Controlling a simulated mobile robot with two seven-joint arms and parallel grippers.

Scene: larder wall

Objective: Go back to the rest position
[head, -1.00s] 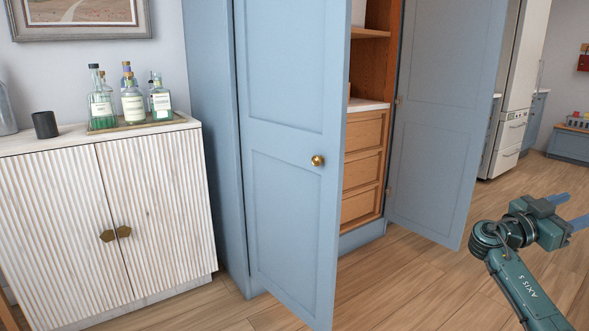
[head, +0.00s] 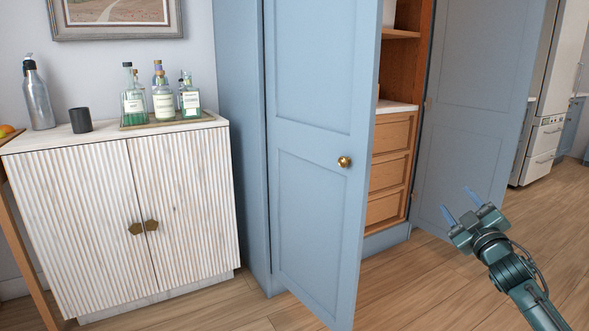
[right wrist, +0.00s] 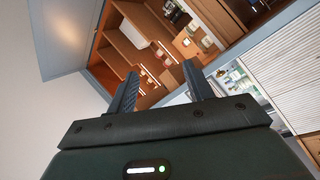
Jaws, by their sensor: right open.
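My right gripper (head: 460,206) is at the lower right of the head view, in front of the open larder. Its two blue fingers are apart with nothing between them. In the right wrist view the fingers (right wrist: 160,92) are also spread and empty, with larder shelves beyond them. The blue larder cupboard stands with its left door (head: 318,170) and right door (head: 480,100) both swung open. Inside are wooden drawers (head: 392,170). My left gripper is in neither view.
A white ribbed cabinet (head: 185,205) stands at the left, carrying a tray of bottles (head: 163,100), a dark cup (head: 80,120) and a metal flask (head: 38,98). A wooden table leg (head: 25,250) shows at the far left. A white fridge (head: 550,100) stands at the back right. Wood floor is clear around my gripper.

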